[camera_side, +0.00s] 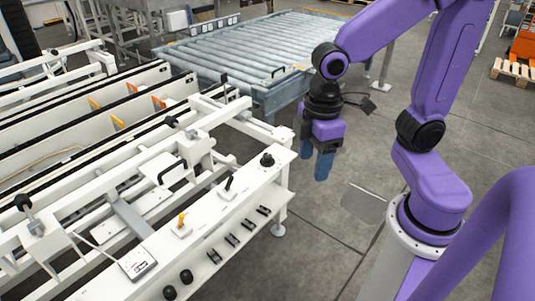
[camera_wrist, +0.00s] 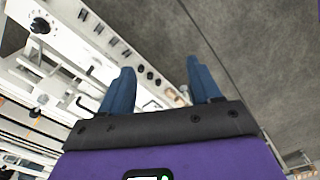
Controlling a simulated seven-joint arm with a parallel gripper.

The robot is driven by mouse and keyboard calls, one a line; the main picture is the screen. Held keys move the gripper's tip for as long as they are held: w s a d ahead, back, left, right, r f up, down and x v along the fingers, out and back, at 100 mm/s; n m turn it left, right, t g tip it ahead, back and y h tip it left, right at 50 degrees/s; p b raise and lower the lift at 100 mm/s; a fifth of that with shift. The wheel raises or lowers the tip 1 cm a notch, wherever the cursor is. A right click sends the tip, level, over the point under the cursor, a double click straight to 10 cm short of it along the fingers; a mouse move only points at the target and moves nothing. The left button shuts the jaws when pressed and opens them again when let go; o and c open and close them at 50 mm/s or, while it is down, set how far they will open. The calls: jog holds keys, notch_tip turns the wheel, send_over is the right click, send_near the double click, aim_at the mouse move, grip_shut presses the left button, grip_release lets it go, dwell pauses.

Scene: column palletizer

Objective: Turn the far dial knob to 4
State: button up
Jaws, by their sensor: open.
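The far dial knob (camera_side: 267,159) is a black round knob on a small base, at the far end of the white control panel (camera_side: 205,226). A black knob that looks like the same one shows at the upper left of the wrist view (camera_wrist: 40,26). Its pointer and scale are too small to read. My gripper (camera_side: 319,168), with blue fingers, points down to the right of the knob, apart from it and over the floor. In the wrist view my gripper (camera_wrist: 160,68) is open, with nothing between its fingers.
The panel also carries a black lever (camera_side: 229,184), a yellow-topped lever (camera_side: 182,221), several black switches (camera_side: 232,239) and low black knobs (camera_side: 186,276). White machine frames stand to the left. A roller conveyor (camera_side: 255,50) is behind. Grey floor lies clear below my gripper.

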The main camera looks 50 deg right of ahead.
jog(key=w+f+m, duration=0.1)
jog(key=w+f, duration=0.1)
jog(key=w, duration=1.1)
jog(key=m, duration=0.3)
send_over(268, 155)
notch_tip(268, 155, down, 14)
notch_tip(268, 155, down, 16)
jog(key=shift+w+f, duration=0.1)
jog(key=shift+w, duration=0.05)
jog(key=c, duration=1)
jog(key=shift+c, duration=0.2)
